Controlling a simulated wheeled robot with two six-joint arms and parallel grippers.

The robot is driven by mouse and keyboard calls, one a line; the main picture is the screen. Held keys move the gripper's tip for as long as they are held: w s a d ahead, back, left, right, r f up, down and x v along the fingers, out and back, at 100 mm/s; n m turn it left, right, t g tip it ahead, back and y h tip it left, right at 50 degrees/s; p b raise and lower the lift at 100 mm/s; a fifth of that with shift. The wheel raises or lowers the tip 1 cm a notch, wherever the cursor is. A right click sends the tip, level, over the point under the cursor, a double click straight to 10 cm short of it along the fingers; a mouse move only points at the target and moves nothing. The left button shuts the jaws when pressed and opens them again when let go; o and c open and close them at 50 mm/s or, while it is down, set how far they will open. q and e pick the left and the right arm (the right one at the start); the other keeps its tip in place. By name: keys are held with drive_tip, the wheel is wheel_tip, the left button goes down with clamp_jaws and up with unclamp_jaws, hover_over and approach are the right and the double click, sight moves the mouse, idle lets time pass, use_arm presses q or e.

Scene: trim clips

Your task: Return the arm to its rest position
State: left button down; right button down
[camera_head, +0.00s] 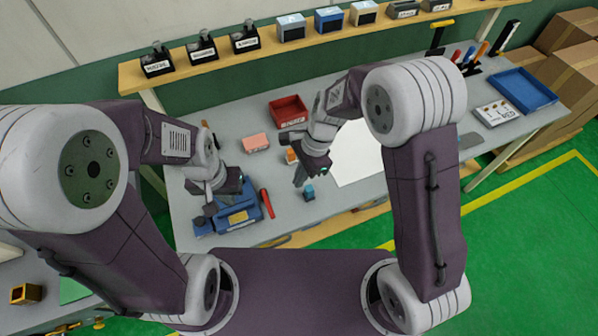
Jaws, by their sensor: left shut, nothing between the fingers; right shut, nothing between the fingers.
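My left gripper (209,208) hangs over the left part of the grey table, above or beside a blue fixture (241,213) with a yellow label. Its fingers look shut with nothing held; the arm partly hides the fixture. My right gripper (299,179) points down near the middle of the table. It is shut and empty, close to a small teal-blue piece (309,193); I cannot tell whether they touch. An orange piece (291,156) shows just left of the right wrist.
A red bin (289,108), a pink block (256,142) and a red rod (267,204) are on the table. A white sheet (357,155) lies right of my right gripper. A blue tray (522,88) is at the far right. Labelled holders line the back shelf (190,72).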

drive_tip(key=shift+a, duration=0.15)
drive_tip(key=d+t+b, duration=0.2)
drive_tip(key=d+b, duration=0.3)
drive_tip(key=d, duration=0.5)
drive_tip(key=s+d+f+n+h, duration=0.2)
drive_tip(key=s+d+n, duration=0.5)
drive_tip(key=n, duration=0.5)
drive_tip(key=shift+s+d+f+t+h+b, duration=0.15)
drive_tip(key=shift+s+d+t+h+b, duration=0.25)
drive_tip(key=shift+d, duration=0.25)
drive_tip(key=shift+s, duration=0.15)
